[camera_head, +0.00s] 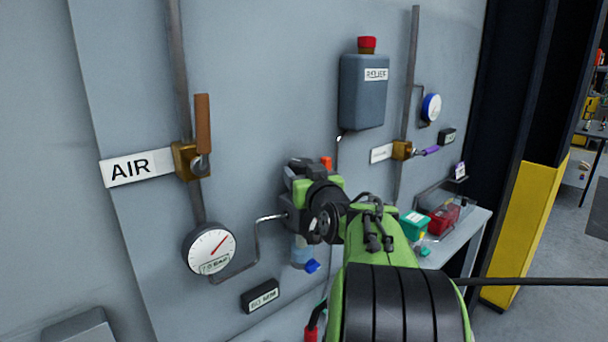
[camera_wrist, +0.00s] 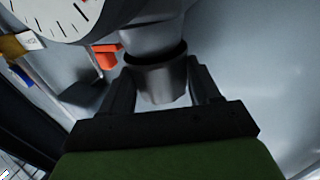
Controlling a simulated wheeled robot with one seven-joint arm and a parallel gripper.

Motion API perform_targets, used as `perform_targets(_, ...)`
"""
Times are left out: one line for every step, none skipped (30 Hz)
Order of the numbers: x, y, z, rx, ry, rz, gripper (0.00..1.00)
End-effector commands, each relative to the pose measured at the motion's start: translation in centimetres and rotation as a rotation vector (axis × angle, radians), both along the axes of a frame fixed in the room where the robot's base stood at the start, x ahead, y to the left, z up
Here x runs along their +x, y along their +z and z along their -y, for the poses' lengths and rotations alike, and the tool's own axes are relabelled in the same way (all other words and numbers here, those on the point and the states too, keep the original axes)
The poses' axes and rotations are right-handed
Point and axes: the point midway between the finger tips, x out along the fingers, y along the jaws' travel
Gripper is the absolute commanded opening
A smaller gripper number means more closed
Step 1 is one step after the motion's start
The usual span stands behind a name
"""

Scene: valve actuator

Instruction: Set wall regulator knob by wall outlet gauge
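The wall regulator is mostly hidden behind my arm in the head view; its clear bowl with a blue bottom piece (camera_head: 312,266) shows below my gripper (camera_head: 303,180). In the wrist view, the grey round knob (camera_wrist: 162,82) sits between the two dark fingers of my gripper (camera_wrist: 162,88). Both fingers appear to touch its sides. A large white gauge (camera_wrist: 48,16) with black ticks is cut off at the upper left; its full reading is not visible. In the head view, a round wall gauge (camera_head: 209,250) has a red needle pointing up and right.
An AIR sign (camera_head: 136,167) and a brown-handled valve (camera_head: 202,125) are on the left. A grey tank (camera_head: 362,92) with a red cap hangs above. A second valve with a purple handle (camera_head: 430,151) and a blue gauge (camera_head: 431,107) are right. Bins (camera_head: 440,219) stand on a bench.

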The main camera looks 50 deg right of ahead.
Motion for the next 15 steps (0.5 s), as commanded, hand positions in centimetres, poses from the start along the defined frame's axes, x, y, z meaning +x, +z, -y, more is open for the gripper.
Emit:
perform_targets(-0.01,0.0,0.0,0.0,0.0,0.0,0.49)
perform_targets(-0.01,0.0,0.0,0.0,0.0,0.0,0.45)
perform_targets(-0.02,0.0,-0.01,0.0,0.0,0.0,0.38)
perform_targets(-0.02,0.0,-0.01,0.0,0.0,0.0,0.34)
perform_targets(-0.02,0.0,-0.01,0.0,0.0,0.0,0.31)
perform_targets(-0.01,0.0,-0.03,0.0,-0.001,0.0,0.32)
perform_targets(0.02,-0.01,-0.04,0.0,-0.002,-0.001,0.32)
perform_targets(0.07,-0.03,-0.08,0.0,-0.006,-0.001,0.32)
perform_targets(0.16,-0.05,-0.17,0.001,-0.014,-0.002,0.32)
perform_targets(0.21,-0.08,-0.19,0.001,-0.025,-0.003,0.31)
perform_targets(0.29,-0.11,-0.26,0.0,-0.038,-0.004,0.31)
perform_targets(0.37,-0.16,-0.33,0.0,-0.059,-0.004,0.31)
perform_targets(0.41,-0.19,-0.39,0.0,-0.077,-0.004,0.31)
perform_targets(0.45,-0.2,-0.47,0.0,-0.095,-0.004,0.31)
perform_targets(0.46,-0.2,-0.53,0.0,-0.121,-0.004,0.31)
